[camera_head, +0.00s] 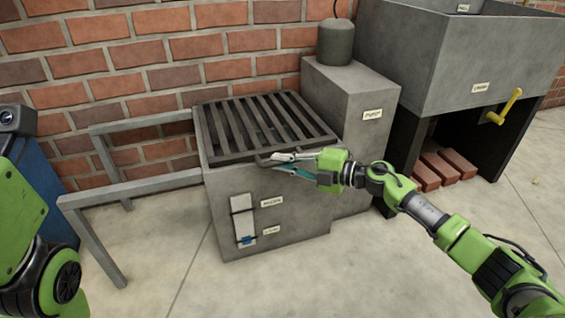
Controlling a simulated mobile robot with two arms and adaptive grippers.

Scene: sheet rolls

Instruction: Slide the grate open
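The grate (262,122) is a dark frame with several parallel bars. It lies over the top of a grey concrete box (300,210). A dark bar handle (263,162) runs along its front edge at the right. My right gripper (272,162) is at this handle, with one finger above the other; a small gap shows between them. I cannot tell whether they grip the bar. My green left arm shows at the left edge, but its gripper is out of view.
Grey metal rails (135,188) on legs extend left from the box, with nothing on them. A taller concrete block (350,105) bearing a grey canister (335,42) stands right of the grate. A raised grey tank (480,65) with a yellow handle (507,106) stands farther right. A brick wall is behind.

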